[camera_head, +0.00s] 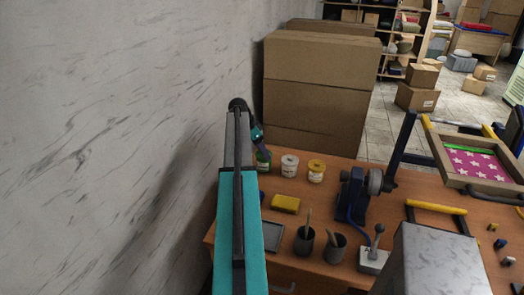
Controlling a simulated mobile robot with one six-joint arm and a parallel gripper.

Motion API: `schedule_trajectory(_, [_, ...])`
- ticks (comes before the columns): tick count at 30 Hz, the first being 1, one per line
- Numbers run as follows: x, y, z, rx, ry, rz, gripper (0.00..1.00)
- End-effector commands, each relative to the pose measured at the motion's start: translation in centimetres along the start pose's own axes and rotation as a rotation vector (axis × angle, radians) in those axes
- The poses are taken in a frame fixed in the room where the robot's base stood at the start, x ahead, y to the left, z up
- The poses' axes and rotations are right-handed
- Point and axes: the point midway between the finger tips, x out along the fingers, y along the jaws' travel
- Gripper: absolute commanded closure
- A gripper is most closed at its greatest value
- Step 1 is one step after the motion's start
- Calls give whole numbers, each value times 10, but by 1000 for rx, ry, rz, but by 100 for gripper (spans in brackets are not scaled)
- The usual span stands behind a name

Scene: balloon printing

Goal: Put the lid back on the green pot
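The green pot (264,164) stands at the back left of the wooden table, close to the wall side. Its label shows, but its top is largely hidden by my arm's end. My gripper (264,149) is just above the pot, pointing down at it. The fingers are too small and dark to tell whether they are open or shut, or whether they hold anything. I cannot make out a separate green lid. A small bit of something blue (262,196) shows beside my arm, mostly hidden.
A white pot (289,168) and a yellow pot (316,174) stand right of the green one. A yellow sponge (285,204), grey tray (274,237), two dark cups (304,243) with tools and a blue press (355,197) are nearer. Cardboard boxes (318,90) stand behind.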

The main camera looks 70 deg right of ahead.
Motion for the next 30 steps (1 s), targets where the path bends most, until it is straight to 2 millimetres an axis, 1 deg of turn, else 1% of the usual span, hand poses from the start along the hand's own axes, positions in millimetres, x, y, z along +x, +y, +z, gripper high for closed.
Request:
schedule_trajectory(14, [0,0,0,0,0,0,58])
schedule_trajectory(15, [0,0,0,0,0,0,34])
schedule_trajectory(17, [0,0,0,0,0,0,24])
schedule_trajectory(18, [0,0,0,0,0,0,17])
schedule_trajectory(19, [0,0,0,0,0,0,15])
schedule_trajectory(24, [0,0,0,1,0,0,15])
schedule_trajectory(25, [0,0,0,1,0,0,14])
schedule_trajectory(27, [0,0,0,1,0,0,2])
schedule_trajectory(28, [0,0,0,1,0,0,0])
schedule_trajectory(30, [0,0,-1,1,0,0,0])
